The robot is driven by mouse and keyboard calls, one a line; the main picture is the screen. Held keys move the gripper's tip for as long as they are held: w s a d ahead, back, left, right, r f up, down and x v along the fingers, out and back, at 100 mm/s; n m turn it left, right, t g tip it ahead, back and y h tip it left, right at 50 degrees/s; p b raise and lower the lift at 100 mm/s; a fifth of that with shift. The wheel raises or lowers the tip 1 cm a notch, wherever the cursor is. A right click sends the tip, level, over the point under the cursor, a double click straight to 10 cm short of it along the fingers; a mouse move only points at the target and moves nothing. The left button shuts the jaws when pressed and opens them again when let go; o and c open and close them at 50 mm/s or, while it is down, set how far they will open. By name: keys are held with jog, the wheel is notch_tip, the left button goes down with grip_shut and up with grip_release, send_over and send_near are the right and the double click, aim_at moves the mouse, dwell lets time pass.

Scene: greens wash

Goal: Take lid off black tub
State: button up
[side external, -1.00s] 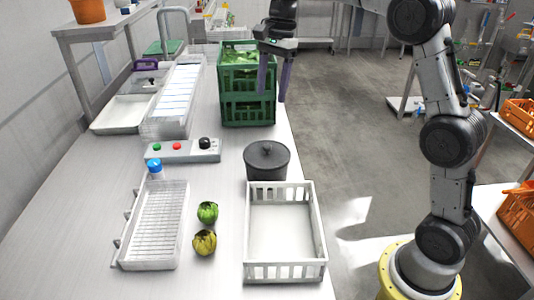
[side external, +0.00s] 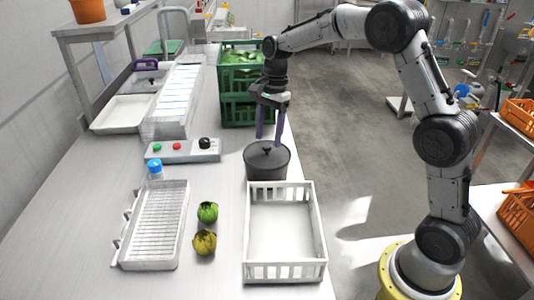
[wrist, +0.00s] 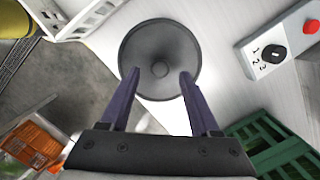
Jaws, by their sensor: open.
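The black tub (side external: 266,170) stands upright on the steel table, behind the white crate. Its dark round lid (side external: 252,155) is on it, with a small knob (side external: 267,150) in the middle. In the wrist view the lid (wrist: 140,45) fills the upper middle, and its knob (wrist: 160,69) lies just beyond the fingertips, midway between them. My gripper (side external: 267,140) points down over the lid with its two purple fingers apart and nothing held. In the wrist view my gripper (wrist: 158,76) is open. I cannot tell whether the fingertips touch the lid.
An empty white crate (side external: 250,232) stands right in front of the tub. Stacked green crates (side external: 232,112) with greens are behind it. A control box (side external: 183,152) with buttons is to its left.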

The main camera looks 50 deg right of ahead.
aim_at(267, 146)
jog(key=f, duration=0.3)
jog(key=shift+a+f, duration=0.15)
jog(key=shift+a, duration=0.1)
grip_shut()
